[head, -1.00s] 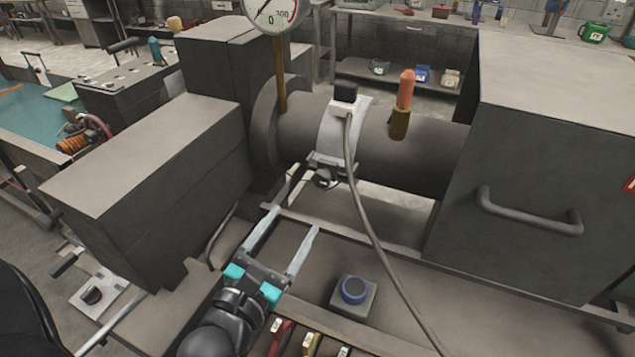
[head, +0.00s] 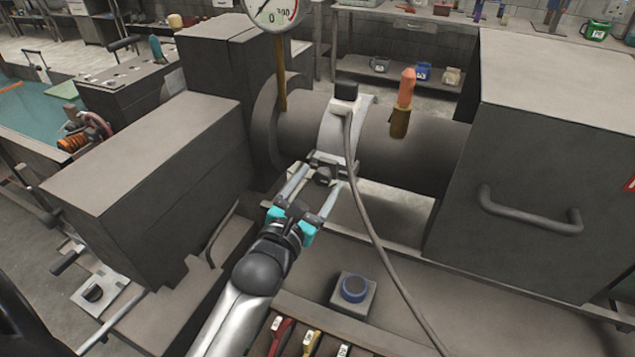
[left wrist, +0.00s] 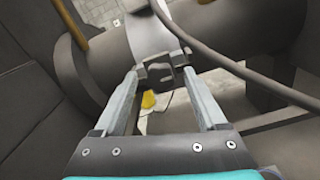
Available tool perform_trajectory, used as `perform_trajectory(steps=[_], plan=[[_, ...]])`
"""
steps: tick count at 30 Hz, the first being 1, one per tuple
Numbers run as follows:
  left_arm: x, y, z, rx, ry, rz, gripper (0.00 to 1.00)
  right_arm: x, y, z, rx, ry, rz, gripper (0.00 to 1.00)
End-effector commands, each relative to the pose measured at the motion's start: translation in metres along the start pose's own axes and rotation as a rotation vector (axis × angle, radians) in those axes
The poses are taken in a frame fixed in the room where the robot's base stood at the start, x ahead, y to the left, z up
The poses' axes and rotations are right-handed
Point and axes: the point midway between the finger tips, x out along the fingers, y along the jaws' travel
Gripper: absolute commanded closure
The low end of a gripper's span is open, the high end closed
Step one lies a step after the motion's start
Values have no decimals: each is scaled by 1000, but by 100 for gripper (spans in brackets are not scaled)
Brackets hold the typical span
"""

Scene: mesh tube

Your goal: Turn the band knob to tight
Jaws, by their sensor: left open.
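The white band (head: 337,125) wraps the dark horizontal tube (head: 435,145), with a black block on top. The small dark band knob (head: 323,177) sits at the band's lower front; it also shows in the left wrist view (left wrist: 160,73). My left gripper (head: 318,175) is open, with one finger on each side of the knob. In the left wrist view the fingertips (left wrist: 161,76) reach up beside the knob; whether they touch it I cannot tell. My right gripper is not in view.
A grey cable (head: 375,245) hangs from the band toward the lower right. A gauge (head: 275,12) stands on the tube's left part, an orange-topped fitting (head: 404,105) on its right. A large dark box (head: 550,170) stands right. A blue button (head: 353,289) sits below.

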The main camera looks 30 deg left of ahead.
Motion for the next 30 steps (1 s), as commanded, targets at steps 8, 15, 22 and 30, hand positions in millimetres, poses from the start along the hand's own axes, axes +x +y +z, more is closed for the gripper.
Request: perform_trajectory(steps=[8, 15, 22, 30], plan=[[0, 0, 0, 1, 0, 0, 30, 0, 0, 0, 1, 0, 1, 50], [0, 0, 0, 1, 0, 0, 57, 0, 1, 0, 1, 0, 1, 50], [0, 0, 0, 1, 0, 0, 83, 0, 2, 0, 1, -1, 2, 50], [0, 0, 0, 1, 0, 0, 100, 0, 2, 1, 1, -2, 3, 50]])
